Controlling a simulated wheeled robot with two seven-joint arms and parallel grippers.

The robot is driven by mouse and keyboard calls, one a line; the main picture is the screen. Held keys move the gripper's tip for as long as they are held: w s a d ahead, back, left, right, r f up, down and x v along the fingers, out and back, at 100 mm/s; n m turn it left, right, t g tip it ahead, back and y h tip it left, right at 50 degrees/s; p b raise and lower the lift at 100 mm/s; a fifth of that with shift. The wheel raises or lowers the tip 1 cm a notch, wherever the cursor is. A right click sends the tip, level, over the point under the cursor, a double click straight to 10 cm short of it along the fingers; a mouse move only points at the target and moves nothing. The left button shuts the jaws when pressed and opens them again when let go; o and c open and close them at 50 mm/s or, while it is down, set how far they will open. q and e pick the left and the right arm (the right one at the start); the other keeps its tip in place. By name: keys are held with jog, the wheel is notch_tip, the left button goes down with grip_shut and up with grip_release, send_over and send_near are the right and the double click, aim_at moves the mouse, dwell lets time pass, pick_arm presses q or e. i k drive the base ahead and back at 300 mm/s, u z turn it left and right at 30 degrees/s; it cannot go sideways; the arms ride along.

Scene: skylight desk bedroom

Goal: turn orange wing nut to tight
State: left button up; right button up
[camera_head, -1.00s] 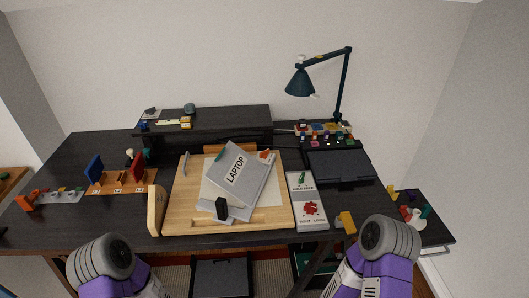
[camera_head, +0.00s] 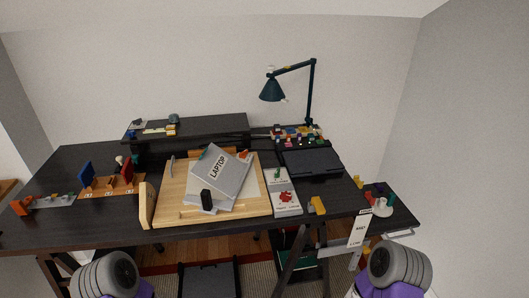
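I cannot tell for certain which piece is the orange wing nut. A small orange-yellow piece (camera_head: 317,205) sits at the desk's front edge, right of a white card. Another small orange spot (camera_head: 366,251) shows below the desk edge, beside a white hanging label (camera_head: 359,230) with dark print too small to read. An orange block (camera_head: 19,208) stands at the desk's far left. Only my purple and grey arm parts show at the bottom left and bottom right; neither gripper's fingers are in view.
The white card (camera_head: 283,205) bears a red piece. A teal lamp (camera_head: 272,92) and a dark flat pad (camera_head: 312,162) stand behind. Small pieces crowd the right corner.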

aim_at(243, 154)
jog(key=z, duration=0.95)
jog(key=i, duration=0.9)
jog(key=u, duration=0.7)
